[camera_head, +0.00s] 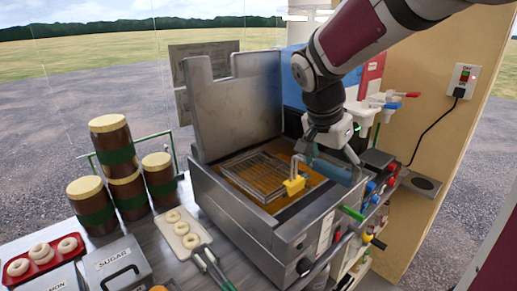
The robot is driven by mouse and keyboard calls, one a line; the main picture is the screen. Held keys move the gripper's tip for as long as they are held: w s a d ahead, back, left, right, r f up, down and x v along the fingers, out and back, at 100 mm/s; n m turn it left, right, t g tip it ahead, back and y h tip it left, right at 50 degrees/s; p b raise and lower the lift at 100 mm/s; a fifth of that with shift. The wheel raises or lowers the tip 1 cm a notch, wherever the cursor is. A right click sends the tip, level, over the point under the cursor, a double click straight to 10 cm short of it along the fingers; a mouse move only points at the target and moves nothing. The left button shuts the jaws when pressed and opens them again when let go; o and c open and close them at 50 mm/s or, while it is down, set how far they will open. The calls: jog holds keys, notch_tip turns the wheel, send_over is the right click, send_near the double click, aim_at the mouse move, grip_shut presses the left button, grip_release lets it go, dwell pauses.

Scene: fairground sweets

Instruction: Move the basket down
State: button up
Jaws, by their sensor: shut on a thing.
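The wire basket (252,172) sits in the fryer's vat (203,178), low in the amber oil or just at its surface; I cannot tell how deep. A yellow piece (294,186) with a pale upright bracket is at its right front corner. A blue-grey bar (332,171) lies just right of this. My gripper (318,153) reaches down from the upper right and is shut on the basket's handle by this bar. The fingertips are partly hidden, so the exact contact is unclear.
The fryer's raised metal lid (238,105) stands behind the vat.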

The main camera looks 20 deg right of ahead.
notch_tip(320, 180, down, 8)
jog(key=b, duration=0.5)
jog(key=shift+f+b, duration=0.25)
jog(key=shift+b, duration=0.15)
dwell(0.6)
jog(key=o, duration=1.8)
jog(key=v, duration=1.2)
jog(key=shift+s, duration=0.1)
